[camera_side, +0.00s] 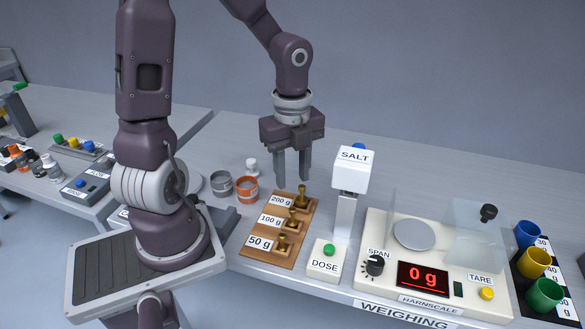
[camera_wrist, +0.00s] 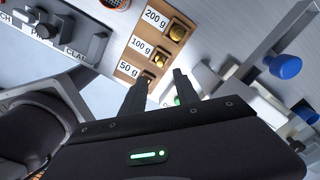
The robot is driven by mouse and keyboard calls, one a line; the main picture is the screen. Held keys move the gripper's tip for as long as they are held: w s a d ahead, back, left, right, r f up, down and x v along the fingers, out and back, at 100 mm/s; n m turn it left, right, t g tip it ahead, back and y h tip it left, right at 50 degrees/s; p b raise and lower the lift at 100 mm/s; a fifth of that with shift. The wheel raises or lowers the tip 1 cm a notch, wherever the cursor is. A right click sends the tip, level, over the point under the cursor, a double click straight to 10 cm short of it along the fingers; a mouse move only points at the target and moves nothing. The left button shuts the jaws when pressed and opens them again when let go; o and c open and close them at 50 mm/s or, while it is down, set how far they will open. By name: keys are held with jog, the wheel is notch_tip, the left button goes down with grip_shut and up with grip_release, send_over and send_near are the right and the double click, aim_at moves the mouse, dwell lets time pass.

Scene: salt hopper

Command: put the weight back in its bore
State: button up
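My gripper (camera_side: 292,178) hangs above and behind the far end of the wooden weight board (camera_side: 262,247), near the 200 g weight (camera_side: 302,196). Its fingers are apart with nothing between them; they also show in the wrist view (camera_wrist: 161,78). The brass 200 g, 100 g (camera_side: 292,220) and 50 g (camera_side: 282,242) weights each stand upright at their labelled places on the board. The wrist view shows the 200 g (camera_wrist: 177,32), 100 g (camera_wrist: 161,56) and 50 g (camera_wrist: 149,77) weights from above, the last partly hidden by a finger. I cannot tell how deep each sits.
The salt hopper (camera_side: 353,172) and DOSE button (camera_side: 329,250) stand right of the board. The scale (camera_side: 450,284) reads 0 g, its pan (camera_side: 414,235) empty. Grey (camera_side: 221,184) and orange (camera_side: 246,189) tubs stand left of the board. Coloured cups (camera_side: 536,263) are at far right.

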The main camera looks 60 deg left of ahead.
jog(key=s+d+r+n+t, duration=0.2)
jog(key=s+d+r+n, duration=0.2)
jog(key=r+n, duration=0.3)
jog(key=s+d+r+n+t, duration=0.3)
jog(key=s+r+n, duration=0.3)
jog(key=n, duration=0.5)
jog(key=shift+s+d+r+t, duration=0.2)
jog(key=shift+d+r+t, duration=0.15)
jog(key=shift+d, duration=0.3)
